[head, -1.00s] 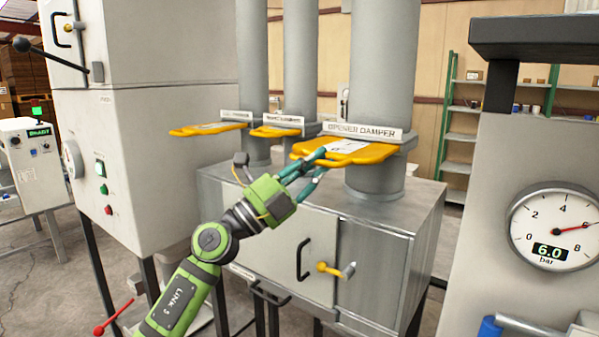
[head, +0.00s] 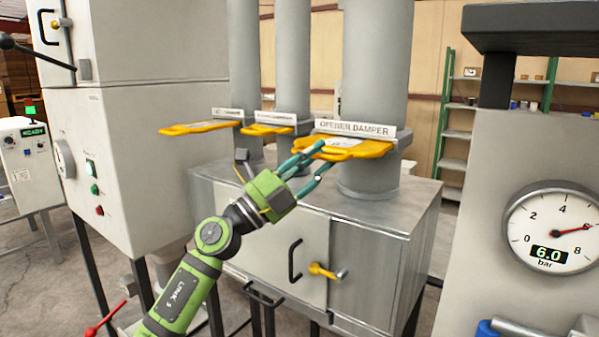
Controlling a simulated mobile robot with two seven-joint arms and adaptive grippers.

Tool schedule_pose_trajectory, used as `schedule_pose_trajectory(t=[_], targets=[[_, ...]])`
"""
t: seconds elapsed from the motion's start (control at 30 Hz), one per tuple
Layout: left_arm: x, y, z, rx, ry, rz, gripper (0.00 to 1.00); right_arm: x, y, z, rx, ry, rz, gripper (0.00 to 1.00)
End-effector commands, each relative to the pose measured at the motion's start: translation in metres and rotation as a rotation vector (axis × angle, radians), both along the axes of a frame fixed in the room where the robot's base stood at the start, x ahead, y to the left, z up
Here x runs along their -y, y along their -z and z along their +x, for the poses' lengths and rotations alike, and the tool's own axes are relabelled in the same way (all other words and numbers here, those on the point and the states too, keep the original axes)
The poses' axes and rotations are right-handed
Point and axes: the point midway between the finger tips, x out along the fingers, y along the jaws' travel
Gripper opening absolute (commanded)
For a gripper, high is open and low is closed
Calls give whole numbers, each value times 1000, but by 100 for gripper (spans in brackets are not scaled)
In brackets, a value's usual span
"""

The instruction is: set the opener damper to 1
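The opener damper (head: 362,150) is a yellow slide plate at the front of the right grey pipe, under a white label (head: 355,129) reading "OPENER DAMPER". A pale scale strip lies on the plate; its marks are too small to read. My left gripper (head: 327,155) has teal fingers spread apart at the plate's front left edge. The upper finger overlaps the plate in view and the lower one sits below its edge. I cannot tell whether either finger touches it. The fingers cover part of the plate. My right gripper is out of view.
Two more yellow damper plates (head: 200,128) (head: 268,130) stick out from the pipes to the left. A metal cabinet (head: 370,240) with a yellow-handled latch stands below. A pressure gauge (head: 552,228) reading 6.0 bar is at right. A white machine (head: 140,150) stands left.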

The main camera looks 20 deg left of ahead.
Motion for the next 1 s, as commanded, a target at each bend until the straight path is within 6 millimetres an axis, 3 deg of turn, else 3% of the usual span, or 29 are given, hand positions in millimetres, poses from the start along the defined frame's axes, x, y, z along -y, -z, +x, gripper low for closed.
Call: schedule_pose_trajectory(t=[0.53,1.0], targets=[[-63,53,-60,-2,-1,0,30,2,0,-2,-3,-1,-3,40],[-71,58,-69,1,0,0,30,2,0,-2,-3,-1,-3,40]])
